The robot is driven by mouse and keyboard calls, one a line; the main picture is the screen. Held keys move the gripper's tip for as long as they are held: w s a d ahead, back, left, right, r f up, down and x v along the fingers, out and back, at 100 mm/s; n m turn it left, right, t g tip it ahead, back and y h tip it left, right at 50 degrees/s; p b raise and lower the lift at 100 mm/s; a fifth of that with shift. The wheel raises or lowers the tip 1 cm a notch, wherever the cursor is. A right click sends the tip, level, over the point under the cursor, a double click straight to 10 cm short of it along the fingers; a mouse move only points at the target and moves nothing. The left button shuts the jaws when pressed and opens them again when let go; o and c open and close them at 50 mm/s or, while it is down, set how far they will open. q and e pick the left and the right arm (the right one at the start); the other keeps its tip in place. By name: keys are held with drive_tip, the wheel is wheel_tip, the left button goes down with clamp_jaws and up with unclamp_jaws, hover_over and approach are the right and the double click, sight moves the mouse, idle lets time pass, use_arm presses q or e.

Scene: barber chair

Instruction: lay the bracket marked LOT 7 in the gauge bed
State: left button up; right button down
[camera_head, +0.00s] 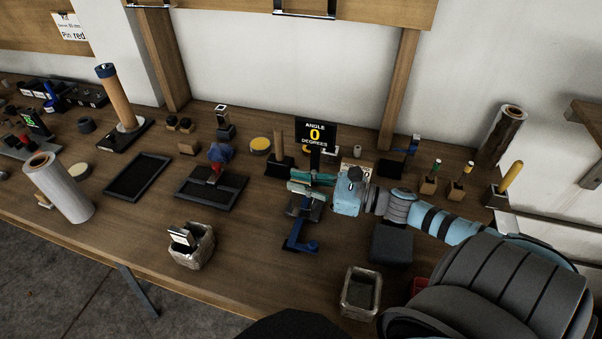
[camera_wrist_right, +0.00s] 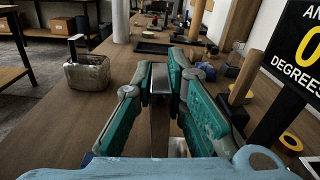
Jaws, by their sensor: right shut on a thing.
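My right gripper (camera_head: 293,181) is shut on a narrow metal bracket, held above the bench beside the angle sign. In the right wrist view, the bracket (camera_wrist_right: 160,80) stands between the teal fingers, its shiny top edge showing. No lot marking is readable on it. A blue and dark fixture (camera_head: 298,236) lies just below and in front of the gripper in the head view; I cannot tell whether it is the gauge bed. The angle sign (camera_head: 315,135) reads 0 degrees and also shows in the wrist view (camera_wrist_right: 300,60). My left gripper is not in view.
Another bin (camera_head: 346,300) stands at the front right. A dark block (camera_head: 392,244) is right of the fixture. Dark trays (camera_head: 138,176) lie left. Bare wood lies between the left bin and the fixture.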

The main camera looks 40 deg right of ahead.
sight(302, 203)
idle(0.4)
drive_tip(key=shift+p, duration=0.4)
drive_tip(key=shift+f+b, duration=1.2)
drive_tip(key=shift+f, duration=0.35)
drive_tip(key=c, duration=1.5)
unclamp_jaws()
drive_tip(key=shift+c, duration=0.2)
drive_tip(key=v, duration=1.2)
